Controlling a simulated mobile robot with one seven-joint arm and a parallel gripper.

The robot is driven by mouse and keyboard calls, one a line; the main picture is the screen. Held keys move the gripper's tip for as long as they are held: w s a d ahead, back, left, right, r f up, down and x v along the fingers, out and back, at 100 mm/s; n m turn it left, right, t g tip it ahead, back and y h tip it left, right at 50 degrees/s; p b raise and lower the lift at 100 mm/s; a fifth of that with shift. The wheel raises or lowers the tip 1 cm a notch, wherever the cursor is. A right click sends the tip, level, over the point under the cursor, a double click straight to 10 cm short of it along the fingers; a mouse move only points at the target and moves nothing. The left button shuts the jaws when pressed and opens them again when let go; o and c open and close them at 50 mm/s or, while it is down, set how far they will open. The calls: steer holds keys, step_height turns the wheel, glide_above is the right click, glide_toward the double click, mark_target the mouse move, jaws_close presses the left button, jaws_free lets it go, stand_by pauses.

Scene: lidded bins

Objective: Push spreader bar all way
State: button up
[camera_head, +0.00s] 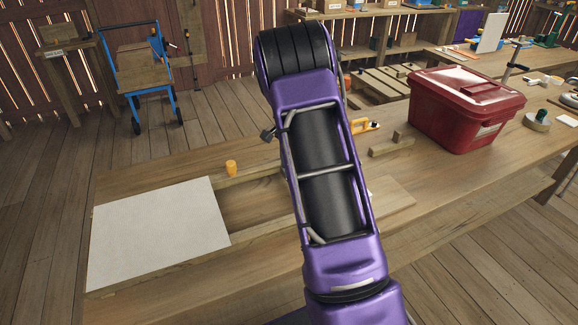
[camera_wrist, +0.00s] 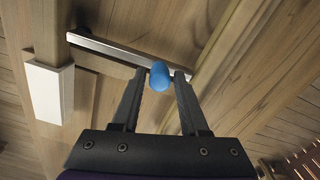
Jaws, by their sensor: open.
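In the wrist view, a long thin metal bar (camera_wrist: 115,53) runs slantwise across the wood. It looks like the spreader bar, though I cannot be sure. A blue rounded knob (camera_wrist: 160,78) is in front of the bar, between my fingertips. I cannot tell whether the knob is fixed to the bar. My gripper (camera_wrist: 160,75) is open, one finger on each side of the knob. I cannot tell whether either finger touches it. In the head view, my purple arm hides the gripper, the bar and the knob.
A white block (camera_wrist: 48,92) sits on the wood left of my gripper. The workbench (camera_head: 400,240) holds a red lidded bin (camera_head: 465,115), a white sheet (camera_head: 155,235), an orange cylinder (camera_head: 231,168) and a yellow tool (camera_head: 365,126). A blue hand truck (camera_head: 118,75) stands behind.

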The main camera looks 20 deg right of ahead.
step_height(320, 180, up, 16)
steer(key=p, duration=0.1)
steer(key=shift+r, duration=0.2)
stand_by(0.4)
